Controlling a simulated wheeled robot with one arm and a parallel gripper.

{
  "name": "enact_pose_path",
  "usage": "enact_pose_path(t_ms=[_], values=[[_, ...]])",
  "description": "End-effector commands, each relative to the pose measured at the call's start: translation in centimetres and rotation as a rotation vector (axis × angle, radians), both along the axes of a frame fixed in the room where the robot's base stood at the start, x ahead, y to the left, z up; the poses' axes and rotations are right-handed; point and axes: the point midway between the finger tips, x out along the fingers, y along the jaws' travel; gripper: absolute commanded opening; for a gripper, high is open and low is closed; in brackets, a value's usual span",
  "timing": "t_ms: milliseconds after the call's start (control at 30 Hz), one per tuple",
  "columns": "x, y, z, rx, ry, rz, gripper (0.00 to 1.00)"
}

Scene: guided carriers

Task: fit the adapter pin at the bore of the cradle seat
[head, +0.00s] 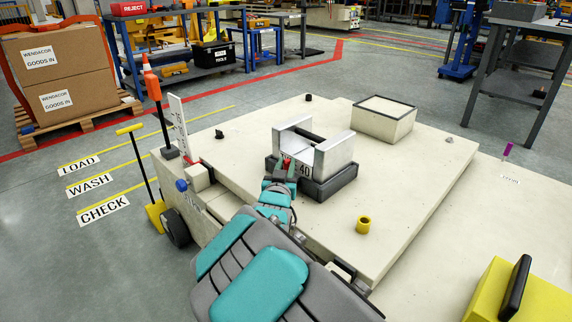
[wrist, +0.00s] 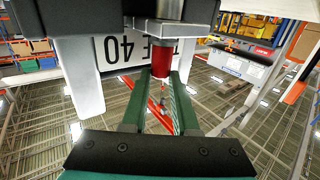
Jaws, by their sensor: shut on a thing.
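The cradle seat (head: 335,155) stands on the pale deck in the head view, with two light upright cheeks, a dark bar between them and a dark base (head: 328,188). Its front carries a "40" label, which appears upside down in the wrist view (wrist: 112,48). My gripper (head: 284,172) is at the front of the seat, close to the label. In the wrist view its green fingers (wrist: 162,95) are shut on the adapter pin (wrist: 162,59), which has a red body and a pale metal end. The pin lies close before the seat; contact cannot be told. The bore is not clearly visible.
The deck's right part is mostly clear.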

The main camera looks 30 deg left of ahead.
Motion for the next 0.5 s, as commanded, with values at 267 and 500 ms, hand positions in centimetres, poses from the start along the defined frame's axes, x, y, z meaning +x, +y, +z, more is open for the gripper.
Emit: enact_pose_path(t_ms=[267,500], values=[[-0.01,0.01,-0.7,0.0,0.0,0.0,0.0],[0.0,0.0,-0.75,0.0,0.001,0.0,0.32]])
